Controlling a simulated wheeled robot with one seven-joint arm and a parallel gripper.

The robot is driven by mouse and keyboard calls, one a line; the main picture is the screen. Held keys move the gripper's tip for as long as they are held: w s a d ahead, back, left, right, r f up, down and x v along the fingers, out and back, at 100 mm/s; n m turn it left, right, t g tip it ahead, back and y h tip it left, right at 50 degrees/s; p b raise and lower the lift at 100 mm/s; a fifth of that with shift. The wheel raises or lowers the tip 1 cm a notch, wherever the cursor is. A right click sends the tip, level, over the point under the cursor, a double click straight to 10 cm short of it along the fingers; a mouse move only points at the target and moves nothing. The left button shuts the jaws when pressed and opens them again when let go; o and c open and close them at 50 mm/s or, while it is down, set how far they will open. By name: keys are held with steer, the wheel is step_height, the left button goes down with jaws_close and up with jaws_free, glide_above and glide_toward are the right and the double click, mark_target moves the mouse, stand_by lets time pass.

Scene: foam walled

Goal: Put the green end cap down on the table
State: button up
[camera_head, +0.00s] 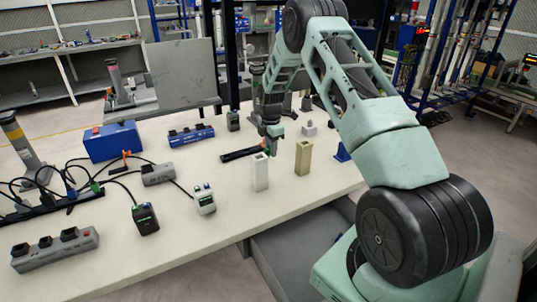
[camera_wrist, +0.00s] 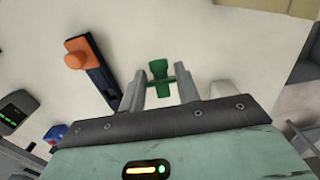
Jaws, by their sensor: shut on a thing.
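The green end cap (camera_wrist: 158,70) is between the two fingers of my gripper (camera_wrist: 160,82) in the wrist view, and the fingers are shut on it. In the head view my gripper (camera_head: 272,138) points down over the right part of the table (camera_head: 225,225), just behind a white upright block (camera_head: 260,173). The cap is too small there to make out clearly. Pale tabletop shows around the cap in the wrist view. I cannot tell how far it is above the surface.
A dark bar with an orange end (camera_wrist: 88,62) lies left of my gripper; the white block (camera_wrist: 220,89) is close on the right. A beige block (camera_head: 303,158) stands further right. Grey and green devices (camera_head: 204,199) are left. The front middle of the table is clear.

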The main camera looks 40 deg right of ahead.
steer(key=shift+f+p, duration=0.35)
steer(key=shift+f, duration=1.45)
steer(key=shift+f, duration=0.1)
steer(key=shift+f, duration=0.1)
steer(key=o, duration=1)
steer(key=shift+c, duration=0.2)
